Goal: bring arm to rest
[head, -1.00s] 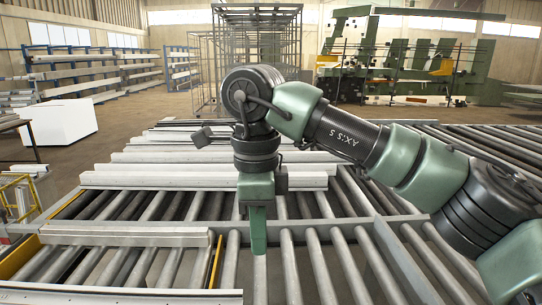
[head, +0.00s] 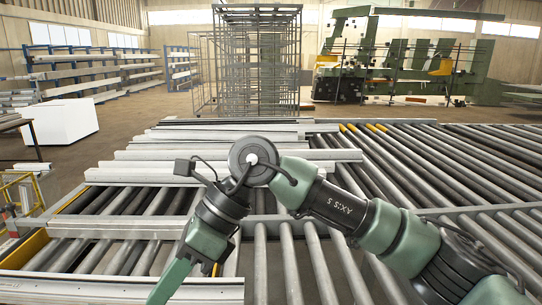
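One arm is in the head view, coming in from the right, so it is my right arm. Its green and black links run from the lower right to a round black joint near the middle. From there the wrist tilts down to the left. My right gripper (head: 171,284) is the green part at its end, over the rollers at the lower left. Only one finger shape shows, so I cannot tell if it is open or shut. I see nothing held in it. My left gripper is not in the view.
The roller bench (head: 470,165) fills the front, with bare rollers to the right. Several pale metal profiles (head: 150,174) lie across it at the left. A white box (head: 60,121), a wire cage (head: 257,65) and a green machine (head: 400,60) stand behind.

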